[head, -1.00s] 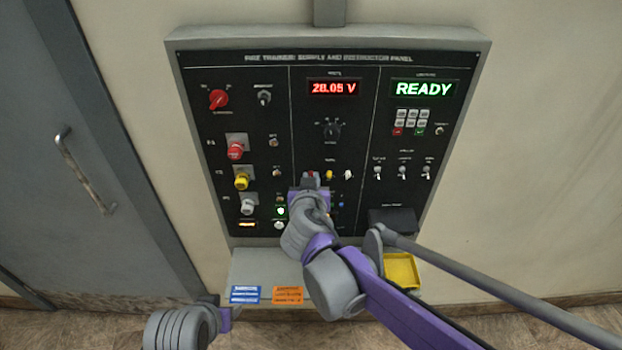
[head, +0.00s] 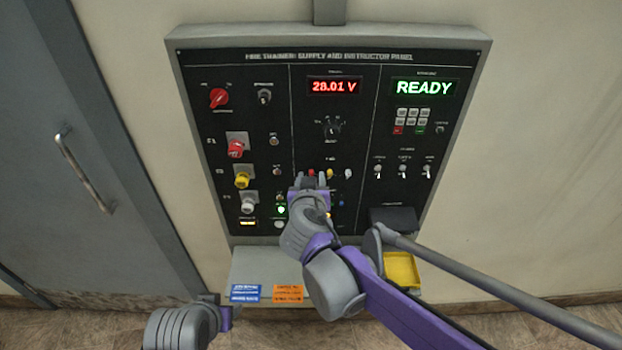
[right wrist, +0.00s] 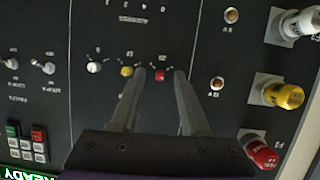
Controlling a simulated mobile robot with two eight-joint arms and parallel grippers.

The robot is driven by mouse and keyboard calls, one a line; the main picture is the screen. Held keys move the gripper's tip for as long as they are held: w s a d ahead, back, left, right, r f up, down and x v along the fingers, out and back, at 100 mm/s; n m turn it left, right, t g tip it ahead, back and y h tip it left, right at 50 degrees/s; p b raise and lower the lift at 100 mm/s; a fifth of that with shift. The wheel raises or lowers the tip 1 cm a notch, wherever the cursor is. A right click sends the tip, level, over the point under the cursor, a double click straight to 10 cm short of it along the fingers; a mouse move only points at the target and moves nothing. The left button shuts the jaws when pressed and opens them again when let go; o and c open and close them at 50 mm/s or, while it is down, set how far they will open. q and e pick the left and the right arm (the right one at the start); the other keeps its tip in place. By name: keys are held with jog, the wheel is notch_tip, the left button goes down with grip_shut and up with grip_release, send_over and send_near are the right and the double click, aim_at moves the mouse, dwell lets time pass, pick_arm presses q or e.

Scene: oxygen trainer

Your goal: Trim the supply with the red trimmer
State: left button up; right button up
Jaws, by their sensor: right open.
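The red trimmer (head: 311,173) is a small red knob at the left of a short row on the panel's middle section. In the right wrist view the red trimmer (right wrist: 160,76) shows between my right fingertips. My right gripper (head: 311,181) is open, with a finger on either side of the knob and a gap at each side; it also shows in the right wrist view (right wrist: 160,80). The red supply display (head: 334,87) reads 28.01 V. My left gripper (head: 226,314) is low at the left, away from the panel; its jaws are not clear.
A yellow trimmer (right wrist: 127,71) and a white one (right wrist: 94,67) sit beside the red one. The green display (head: 424,88) reads READY. A shelf (head: 262,268) with blue and orange cards and a yellow tray (head: 402,270) are below the panel.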

jog(key=v, duration=1.1)
jog(key=s+d+f+g+h, duration=0.2)
jog(key=s+d+f+g, duration=0.25)
jog(key=d+f, duration=0.7)
jog(key=s+d+f+g+y, duration=0.2)
jog(key=s+d+f, duration=0.3)
jog(key=s, duration=0.5)
jog(key=shift+d+f+g, duration=0.4)
jog(key=shift+d+g, duration=0.2)
jog(key=shift+g, duration=0.05)
jog(key=shift+w, duration=0.1)
dwell(1.7)
